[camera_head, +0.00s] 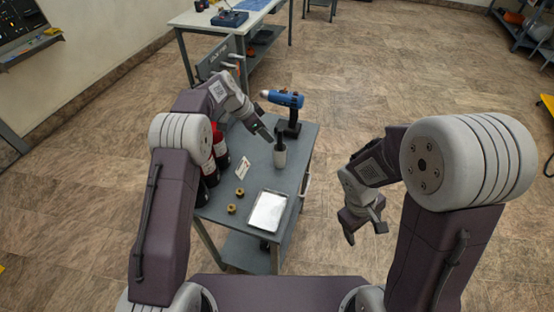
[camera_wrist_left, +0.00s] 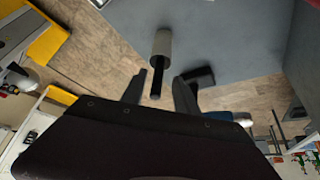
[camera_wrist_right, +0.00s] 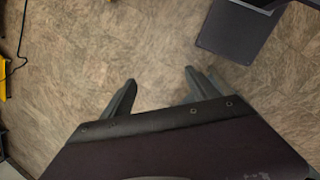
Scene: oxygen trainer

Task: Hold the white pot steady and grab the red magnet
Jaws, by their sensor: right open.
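My left gripper (camera_wrist_left: 160,86) is open around or just short of that piece; contact cannot be told. My right gripper (camera_wrist_right: 160,80) is open and empty over the floor, right of the table in the head view (camera_head: 364,221). I cannot pick out a red magnet.
A blue drill (camera_head: 284,99) stands at the table's back. Red and black bottles (camera_head: 220,150) stand at its left edge, partly behind my left arm. A white-topped tray (camera_head: 268,211) and two brass pieces (camera_head: 239,191) lie nearer. Open floor lies right of the table.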

